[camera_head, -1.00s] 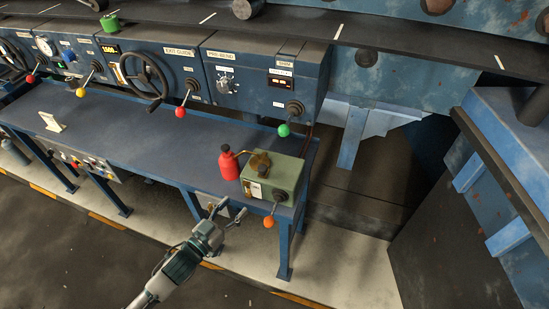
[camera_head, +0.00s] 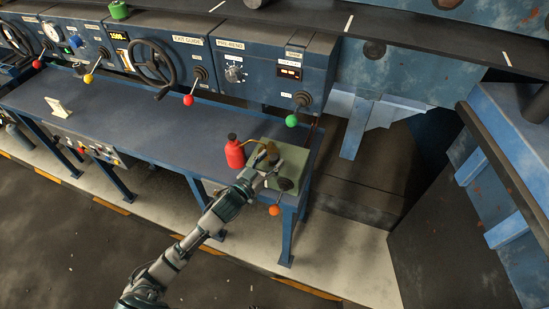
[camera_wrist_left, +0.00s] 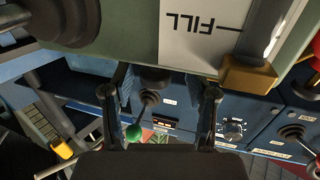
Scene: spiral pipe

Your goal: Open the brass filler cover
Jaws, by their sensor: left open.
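The brass filler cover is mostly hidden behind my left gripper in the head view; a small brass-coloured part (camera_head: 272,149) shows beside the gripper, on top of the green box (camera_head: 302,160). My left gripper (camera_head: 274,168) is over the box, its fingers apart and with nothing clearly held. In the left wrist view the open fingers (camera_wrist_left: 158,84) reach toward the box's edge (camera_wrist_left: 130,40), by an upside-down FILL label (camera_wrist_left: 200,30). A brass fitting (camera_wrist_left: 248,76) shows right of them. Whether the fingers touch the cover cannot be told. My right gripper is out of view.
A red oil can (camera_head: 234,154) stands just left of the box on the blue bench (camera_head: 140,120). An orange-knobbed lever (camera_head: 275,210) projects at the box's front. A green-knobbed lever (camera_head: 292,120) hangs from the panel behind. The bench is mostly clear further left.

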